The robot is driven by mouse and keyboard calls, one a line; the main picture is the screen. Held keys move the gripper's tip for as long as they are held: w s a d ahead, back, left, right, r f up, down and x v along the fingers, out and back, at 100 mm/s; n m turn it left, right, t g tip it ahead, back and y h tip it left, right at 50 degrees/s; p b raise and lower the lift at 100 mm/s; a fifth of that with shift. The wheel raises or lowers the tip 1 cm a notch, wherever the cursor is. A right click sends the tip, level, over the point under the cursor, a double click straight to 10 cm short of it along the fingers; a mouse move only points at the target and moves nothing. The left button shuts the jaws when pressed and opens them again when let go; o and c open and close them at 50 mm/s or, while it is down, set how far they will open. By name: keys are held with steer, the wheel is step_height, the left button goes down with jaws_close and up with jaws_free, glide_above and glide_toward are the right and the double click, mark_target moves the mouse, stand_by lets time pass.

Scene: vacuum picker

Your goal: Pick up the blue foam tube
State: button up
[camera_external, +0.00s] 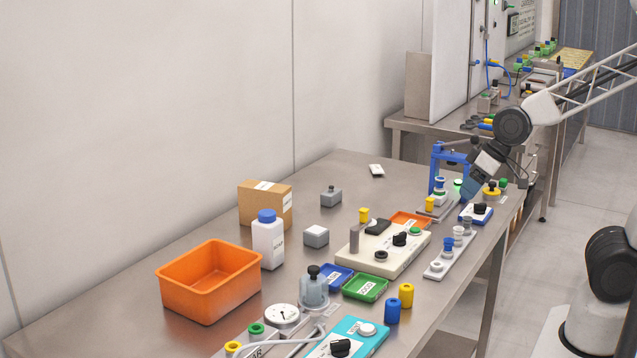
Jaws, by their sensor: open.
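A short blue cylinder, which looks like the blue foam tube (392,310), stands upright near the front edge of the table. A similar yellow cylinder (406,294) stands just behind it to the right. My gripper (468,192) is farther back along the table, well apart from the blue tube and above the small devices there. It is open; its fingertips are small and partly lost against the objects behind, and nothing is seen held in it.
The steel table (190,336) holds an orange bin (208,282), a white bottle (268,240), a cardboard box (262,204), a blue tray (332,280) and a green tray (365,287). A beige panel (375,262) and a turquoise device (347,340) flank the tube. The table's back middle is mostly clear.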

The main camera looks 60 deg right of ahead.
steer(key=w+a+f+t+y, duration=0.1)
steer(key=w+a+f, duration=0.2)
steer(key=a, duration=0.5)
steer(key=n+t, duration=0.1)
steer(key=t, duration=0.5)
glide_toward(392, 307)
steer(key=w, duration=0.1)
steer(key=w+d, duration=0.1)
steer(key=w+f, duration=0.1)
steer(key=shift+w+d, duration=0.25)
steer(key=shift+w, duration=0.05)
steer(key=shift+s+a+f+t, duration=0.35)
steer(key=shift+s+f+t, duration=0.05)
steer(key=shift+s+f, duration=0.25)
steer(key=shift+w, duration=0.2)
steer(key=shift+x, duration=1.2)
steer(key=shift+x, duration=2.6)
steer(key=shift+f, duration=0.1)
